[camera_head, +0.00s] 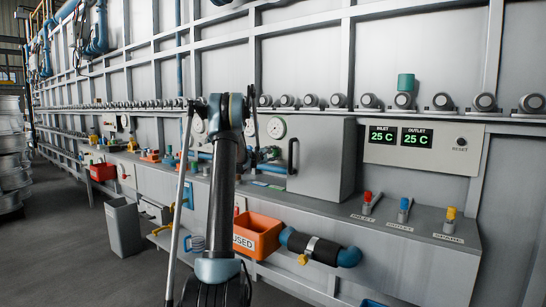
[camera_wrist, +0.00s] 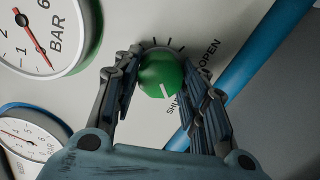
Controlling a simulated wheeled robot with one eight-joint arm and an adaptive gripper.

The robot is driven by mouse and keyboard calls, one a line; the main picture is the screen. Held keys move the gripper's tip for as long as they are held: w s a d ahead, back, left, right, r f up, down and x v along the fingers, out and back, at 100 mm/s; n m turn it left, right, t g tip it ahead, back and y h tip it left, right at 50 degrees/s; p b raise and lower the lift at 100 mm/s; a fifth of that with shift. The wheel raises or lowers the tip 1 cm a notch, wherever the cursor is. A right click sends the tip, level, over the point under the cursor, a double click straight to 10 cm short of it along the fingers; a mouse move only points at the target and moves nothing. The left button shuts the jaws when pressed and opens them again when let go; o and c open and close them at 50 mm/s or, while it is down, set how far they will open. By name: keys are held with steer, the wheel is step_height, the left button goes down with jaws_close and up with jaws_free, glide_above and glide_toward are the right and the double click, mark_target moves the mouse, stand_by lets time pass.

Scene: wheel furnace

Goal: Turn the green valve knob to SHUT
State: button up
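The green valve knob (camera_wrist: 160,75) is in the middle of the wrist view, on a pale panel. Its white mark is at the lower edge, by the partly covered SHUT lettering (camera_wrist: 173,104). The OPEN lettering (camera_wrist: 208,52) is up and to the right. My gripper (camera_wrist: 164,68) has one finger on each side of the knob, with both seeming to touch it. The right finger covers part of the SHUT lettering. In the head view my arm stands in front of the panel, and I cannot make out the knob there.
A BAR gauge (camera_wrist: 45,30) is close to my left finger, with a smaller gauge (camera_wrist: 30,140) below it. A blue pipe (camera_wrist: 262,55) runs diagonally on the right. In the head view, a grey cabinet (camera_head: 322,165) and an orange bin (camera_head: 262,235) are near my arm.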

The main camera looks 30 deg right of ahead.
steer(key=v, duration=1.2)
steer(key=shift+f, duration=0.1)
steer(key=s+a+f+m+g+y, duration=0.25)
steer(key=s+a+m+y, duration=0.3)
steer(key=s+a, duration=1.55)
steer(key=s+a+f+y, duration=0.3)
steer(key=s+a+f, duration=0.4)
steer(key=s+a, duration=0.2)
steer(key=s+a+f+m+g+y, duration=0.1)
steer(key=s+a+f+y, duration=0.3)
steer(key=s+a, duration=0.5)
steer(key=s+a+f+g+y, duration=0.1)
steer(key=s+a+f+y, duration=0.3)
steer(key=s+a+f, duration=0.5)
steer(key=s, duration=0.3)
steer(key=shift+a+f, duration=0.3)
steer(key=shift+a, duration=0.1)
steer(key=shift+w+f, duration=0.2)
steer(key=shift+w, duration=0.25)
